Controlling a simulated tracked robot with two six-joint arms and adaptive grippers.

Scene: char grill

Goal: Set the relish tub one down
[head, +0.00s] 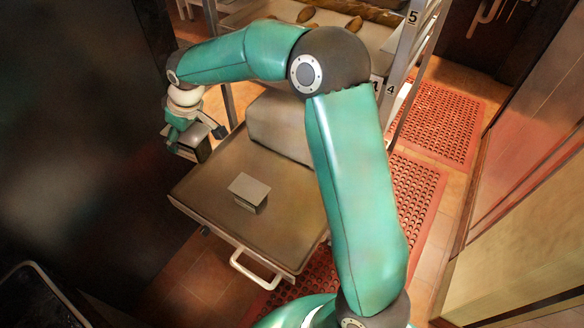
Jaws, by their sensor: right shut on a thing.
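My right gripper (193,139) is shut on a small dark grey tub (200,151), which I take to be relish tub one. It holds the tub in the air by the far left corner of the cart's flat top. A second small metal tub (249,188) with a pale flat top stands on the cart top (215,175), apart from the gripper. The held tub is partly hidden by the gripper's fingers. My left gripper is not in view.
The cart has a pale push handle (255,270) at its front. A large pale block (278,125) stands at its back, partly behind my right arm. A numbered rack (412,45) with bread stands behind. Red mats (440,115) lie on the floor. The cart top around the standing tub is bare.

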